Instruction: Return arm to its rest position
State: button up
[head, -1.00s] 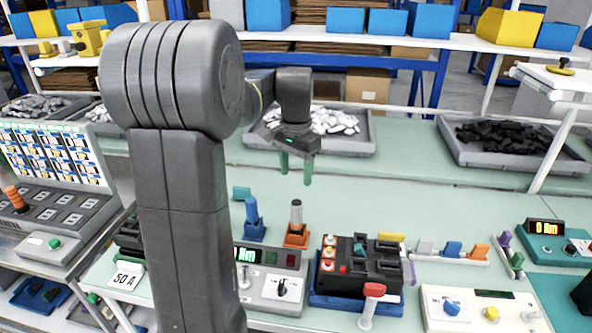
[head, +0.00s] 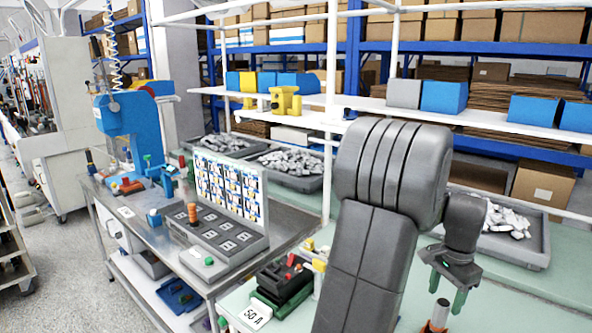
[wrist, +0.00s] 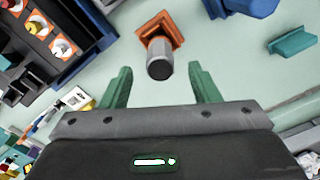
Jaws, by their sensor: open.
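My gripper (head: 448,292) hangs from my raised arm above the green bench at the right of the head view, fingers pointing down. Its two green fingers stand apart in the wrist view (wrist: 160,88), with nothing between them. A grey-handled tool in an orange holder (wrist: 163,38) stands on the bench beyond the fingertips, apart from them. The top of its grey handle (head: 440,312) shows below my gripper in the head view.
A steel bench (head: 272,196) with a picture panel (head: 228,190) and a blue press (head: 140,125) stands at left. A black breaker (head: 285,280) sits by a "50 A" card (head: 257,313). A tray of white parts (head: 535,252) lies behind my arm. Shelves run behind.

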aim_at(442, 303)
notch_tip(442, 303, down, 6)
jog(key=shift+f+p, duration=0.1)
jog(key=shift+p, duration=0.2)
jog(key=shift+r, duration=0.4)
jog(key=shift+a, duration=0.15)
